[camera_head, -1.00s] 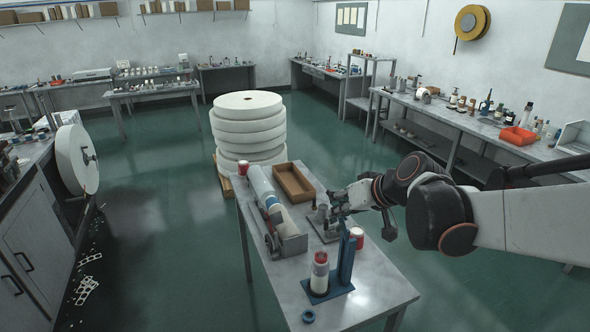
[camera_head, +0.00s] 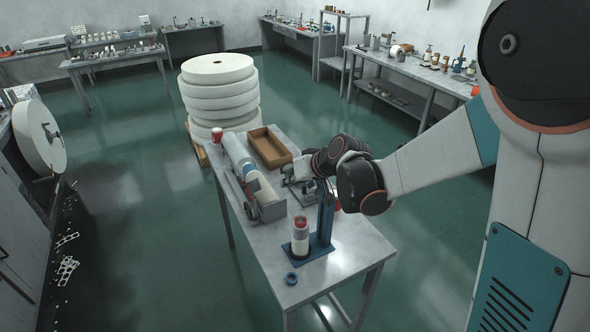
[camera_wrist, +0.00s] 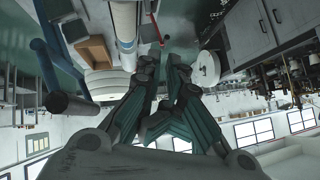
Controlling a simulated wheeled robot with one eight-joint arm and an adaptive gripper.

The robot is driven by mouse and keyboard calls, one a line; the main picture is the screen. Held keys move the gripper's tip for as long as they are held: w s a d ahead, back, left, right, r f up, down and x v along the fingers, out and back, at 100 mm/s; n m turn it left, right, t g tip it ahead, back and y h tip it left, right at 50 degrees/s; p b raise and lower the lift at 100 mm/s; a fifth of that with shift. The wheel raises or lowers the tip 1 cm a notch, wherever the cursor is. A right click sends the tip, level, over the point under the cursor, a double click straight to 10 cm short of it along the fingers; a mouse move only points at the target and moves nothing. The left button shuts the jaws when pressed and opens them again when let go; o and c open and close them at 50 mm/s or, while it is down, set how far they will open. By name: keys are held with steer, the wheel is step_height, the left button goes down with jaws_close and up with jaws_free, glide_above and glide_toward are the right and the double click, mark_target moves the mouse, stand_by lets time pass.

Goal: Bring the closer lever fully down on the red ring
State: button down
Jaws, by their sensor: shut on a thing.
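The closer has a blue upright post on a blue base (camera_head: 322,243) near the front of the bench. A white cup-like body (camera_head: 300,242) with a red ring (camera_head: 300,222) on top stands on that base, left of the post. My gripper (camera_head: 297,182) is beyond the top of the post, close to a grey fixture; arm links partly hide it. I cannot make out the lever clearly. In the wrist view my gripper (camera_wrist: 165,64) has its fingertips close together; what they hold is too small to tell. A blue bar (camera_wrist: 44,62) and a dark cylinder (camera_wrist: 70,105) show left of it.
A brown tray (camera_head: 270,148), a long white roll in a grey cradle (camera_head: 270,211) and a red can (camera_head: 217,135) share the bench. A blue ring (camera_head: 291,278) lies near its front edge. A stack of white rolls (camera_head: 219,95) stands behind.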

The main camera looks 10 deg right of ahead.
steer(key=f, duration=0.1)
steer(key=a+f, duration=0.1)
steer(key=shift+s+f, duration=0.3)
steer(key=shift+f, duration=0.05)
stand_by(1.5)
